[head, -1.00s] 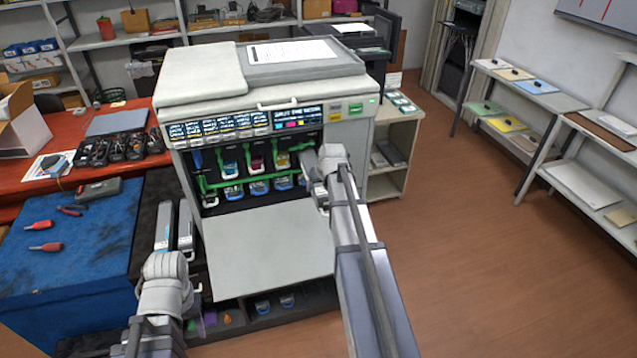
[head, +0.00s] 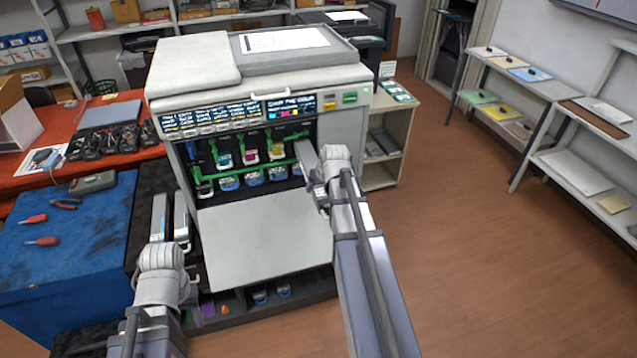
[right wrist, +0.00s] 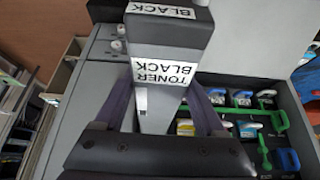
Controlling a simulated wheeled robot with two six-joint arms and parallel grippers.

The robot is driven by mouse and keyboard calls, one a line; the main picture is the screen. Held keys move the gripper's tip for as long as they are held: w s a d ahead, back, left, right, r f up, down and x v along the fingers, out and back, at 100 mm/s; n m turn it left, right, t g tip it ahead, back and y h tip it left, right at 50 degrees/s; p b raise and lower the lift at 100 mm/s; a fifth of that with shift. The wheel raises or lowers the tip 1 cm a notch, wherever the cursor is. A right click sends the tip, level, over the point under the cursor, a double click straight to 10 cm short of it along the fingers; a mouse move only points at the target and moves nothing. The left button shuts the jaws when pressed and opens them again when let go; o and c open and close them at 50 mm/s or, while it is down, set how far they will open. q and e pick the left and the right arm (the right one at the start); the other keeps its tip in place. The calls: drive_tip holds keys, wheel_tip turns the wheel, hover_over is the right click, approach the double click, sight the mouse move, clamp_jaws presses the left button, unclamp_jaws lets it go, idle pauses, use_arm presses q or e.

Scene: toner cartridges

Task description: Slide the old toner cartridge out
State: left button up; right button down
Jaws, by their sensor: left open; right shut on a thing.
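The copier (head: 262,95) stands with its front flap (head: 262,240) folded down and its toner bay open. My right gripper (head: 322,188) is at the right end of the bay. It is shut on a grey toner cartridge (head: 306,160). In the right wrist view the cartridge (right wrist: 165,52) carries white "TONER BLACK" labels and sits between the fingers of my right gripper (right wrist: 160,108). How much of it is still inside the slot cannot be told.
Coloured cartridges (head: 250,157) with green handles and bars fill the rest of the bay. A blue-topped bench (head: 70,250) with tools stands at left, a red table (head: 110,160) behind it. The floor at right (head: 460,230) is clear up to the shelves.

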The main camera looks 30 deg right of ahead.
sight(327, 199)
drive_tip(key=shift+s+a, duration=0.15)
drive_tip(key=shift+s, duration=0.5)
drive_tip(key=shift+s+a, duration=0.15)
drive_tip(key=shift+s, duration=0.45)
drive_tip(key=shift+s+a+r+p, duration=0.2)
drive_tip(key=shift+s+r+p, duration=0.15)
drive_tip(key=shift+s, duration=0.45)
drive_tip(key=shift+s+a+r+p, duration=0.2)
drive_tip(key=shift+s+r+p, duration=0.15)
drive_tip(key=shift+s, duration=0.5)
drive_tip(key=shift+s+a+r+p, duration=0.2)
drive_tip(key=shift+s+r+p, duration=0.15)
drive_tip(key=shift+s, duration=0.45)
